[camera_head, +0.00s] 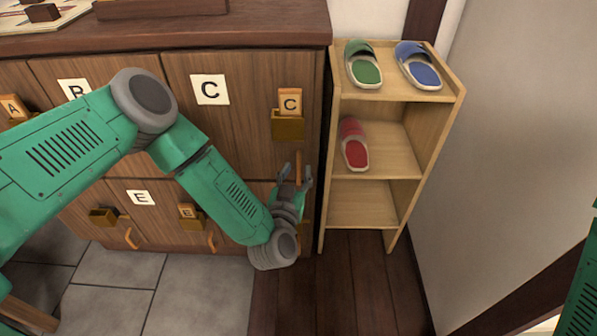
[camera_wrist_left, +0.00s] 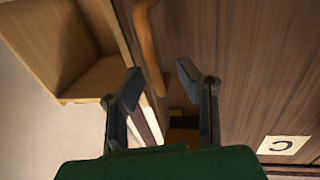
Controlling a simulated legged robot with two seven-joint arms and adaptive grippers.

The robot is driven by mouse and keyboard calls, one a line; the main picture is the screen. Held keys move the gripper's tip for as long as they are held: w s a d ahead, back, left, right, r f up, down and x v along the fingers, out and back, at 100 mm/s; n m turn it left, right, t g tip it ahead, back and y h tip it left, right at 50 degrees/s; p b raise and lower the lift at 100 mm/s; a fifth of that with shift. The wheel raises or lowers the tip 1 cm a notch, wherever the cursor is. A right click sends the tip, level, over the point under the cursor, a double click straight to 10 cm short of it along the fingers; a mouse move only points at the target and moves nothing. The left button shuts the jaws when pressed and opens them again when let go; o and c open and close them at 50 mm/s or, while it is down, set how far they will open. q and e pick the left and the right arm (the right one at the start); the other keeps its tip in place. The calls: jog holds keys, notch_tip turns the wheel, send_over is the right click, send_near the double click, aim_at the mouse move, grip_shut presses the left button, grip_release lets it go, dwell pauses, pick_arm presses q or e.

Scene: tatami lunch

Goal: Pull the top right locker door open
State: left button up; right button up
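The top right locker door (camera_head: 235,125) is brown wood with a white C label (camera_head: 210,89), and it looks shut. A brass lock box (camera_head: 287,126) with a wooden C tag (camera_head: 290,103) is on its right side. Its wooden handle (camera_head: 298,160) is below the box; it also shows in the left wrist view (camera_wrist_left: 149,45). My right gripper is out of view.
The cabinet top (camera_head: 260,22) overhangs the doors. Dark floorboards (camera_head: 345,285) in front are clear.

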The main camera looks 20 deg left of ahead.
pick_arm(q)
jog(key=shift+w+a, duration=0.1)
jog(key=shift+w, duration=0.5)
jog(key=shift+w+d, duration=0.1)
jog(key=shift+d, duration=0.25)
grip_shut()
jog(key=shift+a, duration=0.15)
